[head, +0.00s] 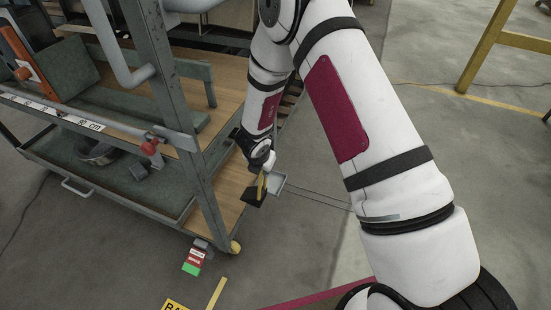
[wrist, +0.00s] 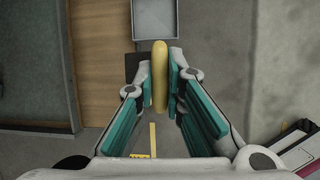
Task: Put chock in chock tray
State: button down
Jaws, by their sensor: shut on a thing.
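My gripper (head: 264,174) is shut on the chock, gripping its upright yellow part (wrist: 160,75). In the head view the chock (head: 254,198) shows a dark body below and left of a yellow strip. A small grey tray (head: 279,183), which looks like the chock tray, lies just right of and behind the chock. In the wrist view this tray (wrist: 155,20) is straight ahead, beyond the yellow tip, and its visible part is empty. I cannot tell the height gap between chock and tray.
A grey metal cart (head: 190,165) with wooden and green shelves stands left of the gripper, its corner post close by. Thin rods (head: 315,196) run right from the tray. Red, white and green labels (head: 194,262) sit near the cart's wheel (head: 235,247).

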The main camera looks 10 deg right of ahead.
jog(key=w+d+f, duration=0.4)
jog(key=w+d, duration=0.3)
jog(key=w, duration=0.3)
jog(key=shift+w+d+f, duration=0.2)
jog(key=shift+d+f, duration=0.05)
jog(key=shift+f, duration=0.05)
jog(key=c, duration=1.6)
grip_release()
jog(key=shift+f, duration=0.2)
jog(key=shift+c, duration=0.2)
jog(key=shift+r, duration=0.1)
jog(key=shift+r, duration=0.15)
jog(key=p+v, duration=0.3)
jog(key=v, duration=0.9)
